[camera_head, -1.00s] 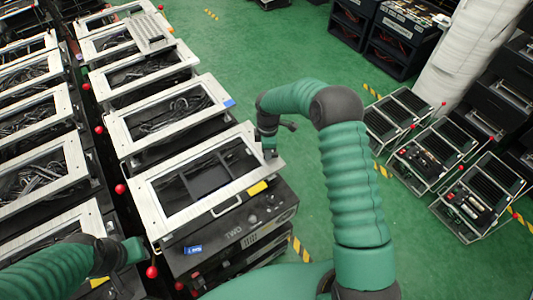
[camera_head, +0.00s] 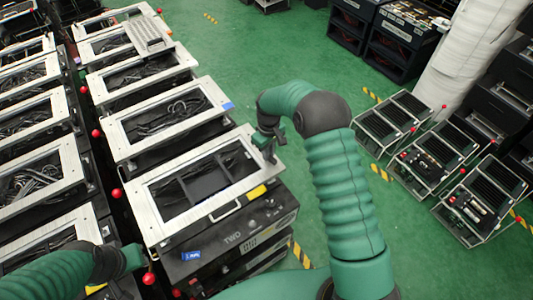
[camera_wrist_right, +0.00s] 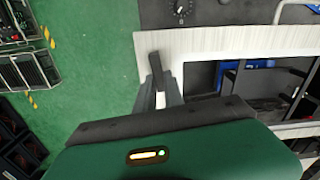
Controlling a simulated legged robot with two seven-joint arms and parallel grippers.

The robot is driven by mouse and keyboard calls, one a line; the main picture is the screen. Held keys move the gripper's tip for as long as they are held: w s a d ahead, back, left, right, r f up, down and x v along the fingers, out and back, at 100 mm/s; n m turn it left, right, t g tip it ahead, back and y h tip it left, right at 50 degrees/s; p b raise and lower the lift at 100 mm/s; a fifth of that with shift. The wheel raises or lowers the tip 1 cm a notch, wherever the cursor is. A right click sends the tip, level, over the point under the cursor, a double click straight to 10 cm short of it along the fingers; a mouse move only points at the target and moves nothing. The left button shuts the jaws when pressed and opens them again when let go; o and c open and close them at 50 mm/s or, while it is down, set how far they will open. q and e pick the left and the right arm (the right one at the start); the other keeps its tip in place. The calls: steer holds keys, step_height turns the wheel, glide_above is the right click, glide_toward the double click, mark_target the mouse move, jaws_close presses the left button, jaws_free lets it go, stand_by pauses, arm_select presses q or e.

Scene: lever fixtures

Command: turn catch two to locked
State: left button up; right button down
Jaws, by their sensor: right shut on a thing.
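The box marked TWO (camera_head: 232,238) is black with a pale metal frame (camera_head: 160,229) on top. My right gripper (camera_head: 268,148) is at the right edge of this frame. In the right wrist view its fingers (camera_wrist_right: 160,88) are shut on a small dark catch lever (camera_wrist_right: 155,62) that stands over the pale frame's corner. The catch's base is partly hidden by the fingers. My left gripper (camera_head: 133,257) is at the lower left, beside the box's left side; its fingers cannot be made out.
A row of similar framed boxes (camera_head: 120,132) runs away behind box TWO, with red knobs (camera_head: 116,193) along its left side. Open green floor (camera_head: 300,60) lies to the right. Several black racks (camera_head: 470,205) stand at the far right.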

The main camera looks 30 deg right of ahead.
steer(key=shift+s+d+f+m, duration=0.1)
steer(key=shift+s+d+m, duration=0.15)
steer(key=shift+m, duration=0.65)
steer(key=shift+f, duration=0.1)
steer(key=c, duration=1.6)
jaws_free()
steer(key=shift+s, duration=0.1)
steer(key=shift+o, duration=0.8)
steer(key=shift+r, duration=0.2)
steer(key=shift+r, duration=0.1)
step_height(320, 180, up, 16)
steer(key=b, duration=0.2)
steer(key=shift+r, duration=0.25)
